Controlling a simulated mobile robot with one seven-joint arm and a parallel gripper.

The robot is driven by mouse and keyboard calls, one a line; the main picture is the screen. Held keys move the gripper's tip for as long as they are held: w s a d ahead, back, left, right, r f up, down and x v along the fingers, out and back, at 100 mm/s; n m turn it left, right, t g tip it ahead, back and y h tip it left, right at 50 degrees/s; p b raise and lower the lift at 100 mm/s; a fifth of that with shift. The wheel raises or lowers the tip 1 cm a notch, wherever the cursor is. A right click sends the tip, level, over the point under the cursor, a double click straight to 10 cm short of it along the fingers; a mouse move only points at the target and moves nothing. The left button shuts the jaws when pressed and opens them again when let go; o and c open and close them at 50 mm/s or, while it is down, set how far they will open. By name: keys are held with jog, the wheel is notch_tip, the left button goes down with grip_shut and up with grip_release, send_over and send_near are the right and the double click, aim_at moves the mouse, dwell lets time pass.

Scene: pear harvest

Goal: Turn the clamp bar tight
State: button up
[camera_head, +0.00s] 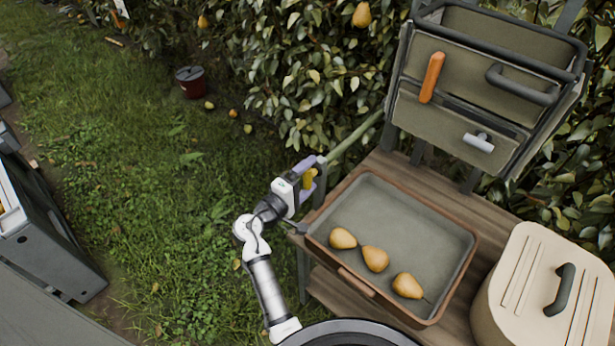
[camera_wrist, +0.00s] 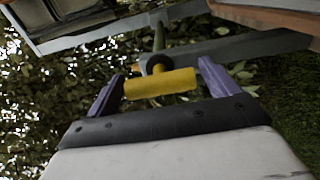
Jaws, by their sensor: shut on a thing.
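The yellow clamp bar (camera_head: 309,181) is at the left end of the wooden bench, near the lower end of a green pole (camera_head: 356,138). My gripper (camera_head: 307,174) has its purple fingers at the bar. In the wrist view the clamp bar (camera_wrist: 160,83) lies crosswise between the two fingertips of my gripper (camera_wrist: 161,72), one finger at each end. My gripper is shut on it. Behind the bar a dark round part and a greenish shaft (camera_wrist: 159,40) show. How tight the clamp is cannot be seen.
A tray (camera_head: 458,231) with three pears stands on the bench, right of my gripper. A beige lidded box (camera_head: 520,265) is at the lower right. A rack (camera_head: 440,125) with an orange handle stands behind. Leafy bushes are close behind; grass lies left.

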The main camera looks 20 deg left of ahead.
jog(key=o, duration=0.8)
jog(key=b+v, duration=0.4)
jog(key=v, duration=1)
